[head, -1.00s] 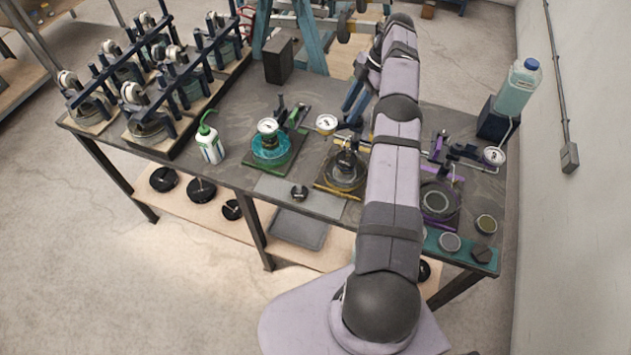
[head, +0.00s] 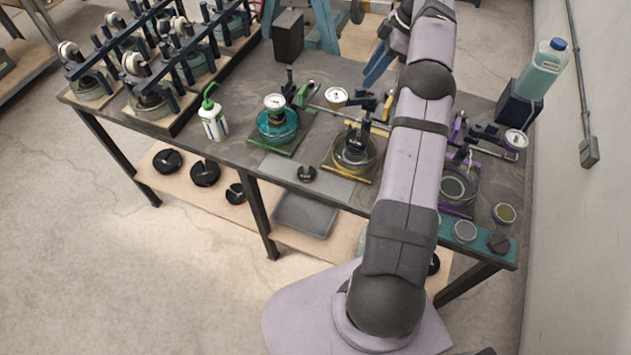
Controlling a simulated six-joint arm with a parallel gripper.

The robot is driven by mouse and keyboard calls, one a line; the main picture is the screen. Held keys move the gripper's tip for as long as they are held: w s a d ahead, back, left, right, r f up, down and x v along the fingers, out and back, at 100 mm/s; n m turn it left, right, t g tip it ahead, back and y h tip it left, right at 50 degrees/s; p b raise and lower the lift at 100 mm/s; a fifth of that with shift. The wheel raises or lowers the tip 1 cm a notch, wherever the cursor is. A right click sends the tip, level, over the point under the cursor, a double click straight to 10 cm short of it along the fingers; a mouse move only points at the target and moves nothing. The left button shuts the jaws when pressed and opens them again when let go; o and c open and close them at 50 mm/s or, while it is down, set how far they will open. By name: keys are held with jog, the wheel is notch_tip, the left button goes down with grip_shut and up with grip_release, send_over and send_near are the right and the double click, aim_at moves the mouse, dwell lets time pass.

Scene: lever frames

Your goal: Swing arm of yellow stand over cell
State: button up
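The yellow stand (head: 388,105) is on the bench, partly behind my arm. Its dark swing arm (head: 365,101) points left, with a white dial gauge (head: 336,97) at its end. The gauge is behind and a little left of the yellow stand's cell (head: 354,152), a clear round dish with a dark weight-like piece in it, on a yellow-edged base. The gauge looks apart from the cell. My gripper (head: 373,77) is beyond the stand, near the bench's back edge. Its blue fingers look clear of the swing arm; whether they are open is too small to tell.
A green stand's cell (head: 278,127), with its gauge above it, is at left. A purple stand's cell (head: 454,186) is right of my arm. A squeeze bottle (head: 213,121), a black block (head: 288,37) and a water bottle (head: 543,70) also stand here.

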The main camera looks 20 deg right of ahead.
aim_at(361, 89)
jog(key=p+v, duration=0.1)
jog(key=v, duration=0.2)
jog(key=shift+r+p, duration=0.2)
jog(key=shift+p, duration=0.1)
jog(key=shift+w+a+f+m+g+b, duration=0.2)
jog(key=shift+a+m, duration=0.25)
jog(key=shift+a, duration=0.45)
jog(key=shift+w+a+r+m+g+b, duration=0.1)
jog(key=shift+a+m+b, duration=0.3)
jog(key=shift+a, duration=0.45)
jog(key=s+a+f+m+g+h+b, duration=0.1)
jog(key=s+a+f+m, duration=0.15)
jog(key=a, duration=0.35)
jog(key=s+a+f+m+h+b, duration=0.1)
jog(key=s+a+m, duration=0.2)
jog(key=a, duration=0.3)
jog(key=s+a+f+m+b, duration=0.1)
jog(key=s+a+f, duration=0.1)
jog(key=s, duration=0.3)
jog(key=s+a+f+m+h, duration=0.1)
jog(key=s+a+f, duration=0.1)
jog(key=s+a, duration=0.2)
jog(key=s+a+f+m+b, duration=0.1)
jog(key=s+a+f+m, duration=0.1)
jog(key=s, duration=0.4)
jog(key=shift+s+a+f+g+b, duration=0.2)
jog(key=shift+a+f+g+b, duration=0.1)
jog(key=shift+a+f, duration=0.3)
